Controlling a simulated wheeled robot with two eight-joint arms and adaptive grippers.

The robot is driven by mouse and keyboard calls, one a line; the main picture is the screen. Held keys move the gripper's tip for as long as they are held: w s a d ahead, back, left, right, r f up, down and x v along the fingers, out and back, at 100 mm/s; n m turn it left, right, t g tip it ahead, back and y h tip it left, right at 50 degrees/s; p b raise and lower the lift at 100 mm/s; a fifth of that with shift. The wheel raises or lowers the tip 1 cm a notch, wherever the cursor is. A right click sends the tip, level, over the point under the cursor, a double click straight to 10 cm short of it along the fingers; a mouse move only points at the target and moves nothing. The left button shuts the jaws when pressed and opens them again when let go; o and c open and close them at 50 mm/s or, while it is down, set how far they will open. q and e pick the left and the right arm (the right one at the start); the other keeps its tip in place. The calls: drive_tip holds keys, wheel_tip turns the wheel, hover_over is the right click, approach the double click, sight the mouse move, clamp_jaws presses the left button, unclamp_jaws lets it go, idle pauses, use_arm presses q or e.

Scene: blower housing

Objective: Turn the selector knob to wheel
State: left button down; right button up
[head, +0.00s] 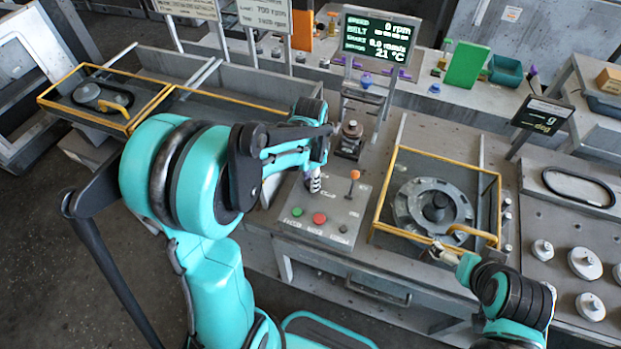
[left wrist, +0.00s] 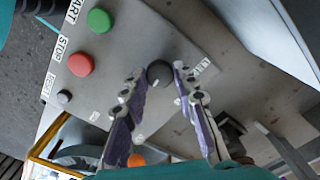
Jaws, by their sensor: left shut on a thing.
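The selector knob (left wrist: 160,73) is a dark round knob on the grey control panel (left wrist: 140,25), seen in the left wrist view. My left gripper (left wrist: 157,76) has its two purple-padded fingers on either side of the knob and is shut on it. In the head view my left gripper (head: 314,183) is over the upper part of the panel (head: 345,205) and hides the knob. Small white labels sit around the knob, too blurred to read with certainty. My right gripper (head: 443,252) is at the front edge of the yellow-framed guard, and its jaws are too small to read.
The panel also has a green button (head: 297,212), a red button (head: 319,218) and an orange-topped lever (head: 354,177). A yellow-framed guard (head: 387,190) over a round grey housing (head: 415,205) stands to the right. A display (head: 378,47) behind reads 0 rpm.

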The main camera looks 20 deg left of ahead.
use_arm(q)
drive_tip(key=shift+m, duration=0.6)
drive_tip(key=c, duration=1.2)
unclamp_jaws()
wheel_tip(320, 180, up, 12)
drive_tip(key=s+d+f+n+t+b, duration=0.1)
drive_tip(key=s+f+n+t, duration=0.1)
drive_tip(key=s+n, duration=0.1)
drive_tip(key=s+d+f+n+t+b, duration=0.1)
drive_tip(key=s+d+n+t, duration=0.1)
drive_tip(key=s, duration=0.3)
drive_tip(key=s+d+f+n+t+b, duration=0.2)
drive_tip(key=s+n+t, duration=0.1)
drive_tip(key=s, duration=0.1)
drive_tip(key=shift+f+n, duration=0.3)
